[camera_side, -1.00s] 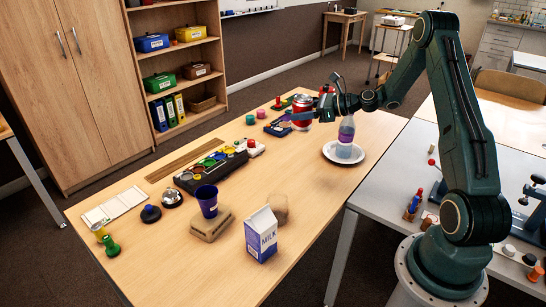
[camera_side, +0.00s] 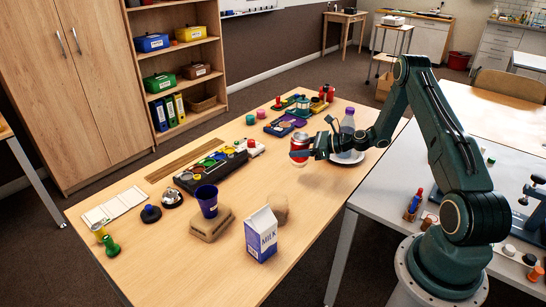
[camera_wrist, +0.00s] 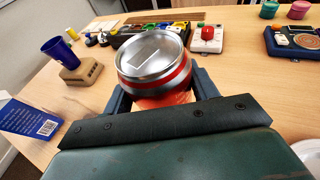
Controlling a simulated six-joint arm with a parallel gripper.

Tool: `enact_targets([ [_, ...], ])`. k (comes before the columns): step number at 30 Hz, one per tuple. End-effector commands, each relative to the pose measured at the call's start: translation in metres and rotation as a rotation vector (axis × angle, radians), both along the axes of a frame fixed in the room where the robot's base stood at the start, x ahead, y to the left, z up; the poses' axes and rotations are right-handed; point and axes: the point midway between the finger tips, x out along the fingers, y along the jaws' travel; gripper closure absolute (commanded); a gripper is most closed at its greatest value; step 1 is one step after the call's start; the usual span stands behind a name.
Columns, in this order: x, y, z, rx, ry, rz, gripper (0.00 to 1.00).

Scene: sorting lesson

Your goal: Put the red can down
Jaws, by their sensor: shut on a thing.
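The red can (camera_side: 299,146) with a silver top is between the fingers of my gripper (camera_side: 300,156). The gripper is shut on it. In the wrist view the can (camera_wrist: 155,66) fills the middle, its silver lid facing the camera. In the side view the can looks upright or nearly so, low over the middle-right part of the wooden table (camera_side: 215,265). I cannot tell whether its base touches the table.
Bare table lies around the can.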

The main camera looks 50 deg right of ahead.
Motion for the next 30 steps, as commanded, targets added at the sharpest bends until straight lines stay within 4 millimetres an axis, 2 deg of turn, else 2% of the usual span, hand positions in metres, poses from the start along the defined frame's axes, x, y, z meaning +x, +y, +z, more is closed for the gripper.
enact_targets([
  [3,0.0,0.0,-0.016,0.002,0.001,0.0,0.63],
  [6,0.0,0.0,-0.023,0.0,-0.001,0.0,0.63],
  [17,0.0,0.0,-0.031,0.001,0.0,0.001,0.63],
  [25,0.0,0.0,-0.056,0.001,0.0,0.001,0.63],
  [30,0.0,0.0,-0.065,0.0,-0.001,0.0,0.63],
])
